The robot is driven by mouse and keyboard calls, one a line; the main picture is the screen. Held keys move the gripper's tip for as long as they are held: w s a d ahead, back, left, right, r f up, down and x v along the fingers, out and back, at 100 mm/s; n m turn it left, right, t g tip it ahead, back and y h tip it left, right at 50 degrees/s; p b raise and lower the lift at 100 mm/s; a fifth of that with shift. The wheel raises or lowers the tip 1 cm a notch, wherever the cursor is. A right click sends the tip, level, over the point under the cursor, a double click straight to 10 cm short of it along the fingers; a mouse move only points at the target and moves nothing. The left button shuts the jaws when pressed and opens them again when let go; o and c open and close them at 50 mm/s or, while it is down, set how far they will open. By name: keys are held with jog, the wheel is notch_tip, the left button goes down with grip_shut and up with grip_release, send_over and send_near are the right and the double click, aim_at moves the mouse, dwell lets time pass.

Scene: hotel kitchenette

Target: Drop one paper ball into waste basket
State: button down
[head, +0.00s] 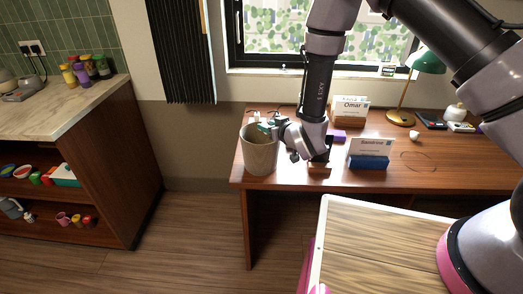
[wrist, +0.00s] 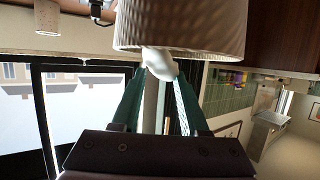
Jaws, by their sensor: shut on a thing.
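The waste basket (head: 258,158) is a beige, ribbed round bin standing upright on the left end of the wooden desk. My gripper (head: 266,126) reaches in from the right at the height of the basket's rim. In the wrist view, my gripper's teal fingers (wrist: 158,78) are shut on a white crumpled paper ball (wrist: 160,62). The basket (wrist: 185,25) also shows there, with the ball overlapping its edge. I cannot tell whether the ball is over the opening or beside the rim. Another white paper ball (head: 414,135) lies on the desk's right part.
The desk (head: 335,197) also bears a name card in a blue holder (head: 369,162), an "Omar" card (head: 350,112) farther back, and a green lamp (head: 402,118). A counter with shelves (head: 105,165) stands at left. Open floor lies between counter and desk.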

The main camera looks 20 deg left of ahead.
jog(key=shift+c, duration=1.7)
grip_release()
jog(key=shift+d, duration=0.1)
jog(key=v, duration=1)
jog(key=shift+s, duration=0.35)
jog(key=shift+d+r, duration=0.1)
jog(key=shift+r, duration=0.05)
